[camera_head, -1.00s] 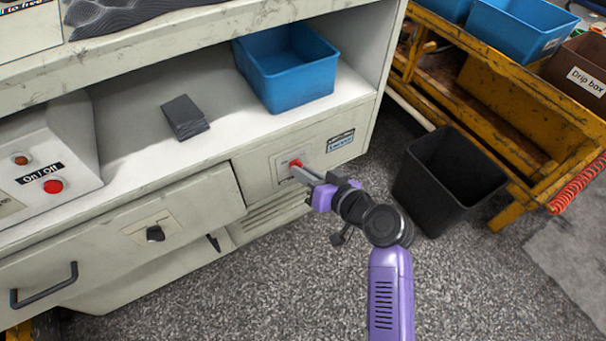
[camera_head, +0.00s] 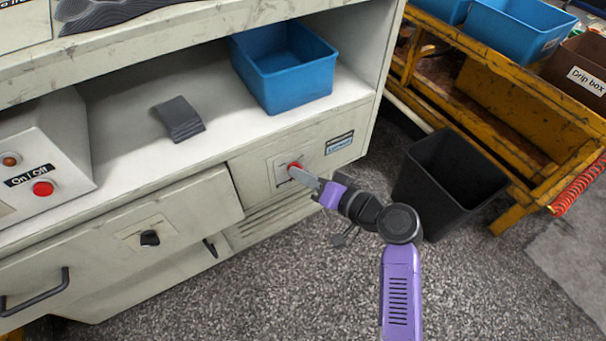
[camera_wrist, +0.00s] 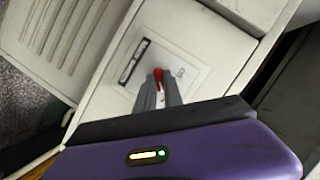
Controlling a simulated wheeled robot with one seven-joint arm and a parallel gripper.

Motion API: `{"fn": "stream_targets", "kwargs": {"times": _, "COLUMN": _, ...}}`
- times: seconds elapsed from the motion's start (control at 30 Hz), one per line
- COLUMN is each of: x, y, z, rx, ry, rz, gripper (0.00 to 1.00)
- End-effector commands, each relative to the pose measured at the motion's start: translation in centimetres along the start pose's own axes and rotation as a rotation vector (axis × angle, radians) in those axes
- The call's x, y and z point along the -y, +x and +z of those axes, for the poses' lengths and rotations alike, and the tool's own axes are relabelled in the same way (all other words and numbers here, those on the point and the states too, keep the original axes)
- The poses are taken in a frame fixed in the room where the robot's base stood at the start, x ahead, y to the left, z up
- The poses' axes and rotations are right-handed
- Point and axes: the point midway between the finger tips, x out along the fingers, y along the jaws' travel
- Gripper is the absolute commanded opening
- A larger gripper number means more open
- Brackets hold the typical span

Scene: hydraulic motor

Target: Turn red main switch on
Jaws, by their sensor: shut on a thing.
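The red main switch (camera_head: 295,166) sits on a pale plate on the cabinet's front panel, below the shelf. In the wrist view the red switch (camera_wrist: 158,74) shows between the tips of the two grey fingers. My gripper (camera_head: 300,172) is at the switch, coming from the lower right, and its fingers are shut on the switch handle. The gripper (camera_wrist: 158,84) also shows in the wrist view, and its fingers hide the lower part of the switch. The exact angle of the handle is hard to tell.
A blue bin (camera_head: 285,85) and dark pads (camera_head: 180,118) stand on the shelf above. An On/Off box with a red button (camera_head: 42,188) is at the left. A black bin (camera_head: 450,185) and a yellow cart (camera_head: 500,95) stand to the right. Open floor lies in front.

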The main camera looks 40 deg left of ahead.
Motion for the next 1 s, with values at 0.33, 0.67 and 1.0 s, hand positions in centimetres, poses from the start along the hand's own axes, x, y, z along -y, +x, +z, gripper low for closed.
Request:
{"fn": "stream_targets", "kwargs": {"times": 0.33, "x": 0.0, "y": 0.0, "z": 0.1, "rx": 0.001, "ry": 0.001, "rz": 0.000, "gripper": 0.34}}
{"fn": "stream_targets", "kwargs": {"times": 0.67, "x": 0.0, "y": -0.7, "z": 0.0, "rx": 0.000, "ry": 0.001, "rz": 0.001, "gripper": 0.34}}
{"fn": "stream_targets", "kwargs": {"times": 1.0, "x": 0.0, "y": -5.9, "z": -0.1, "rx": -0.002, "ry": 0.002, "rz": 0.002, "gripper": 0.34}}
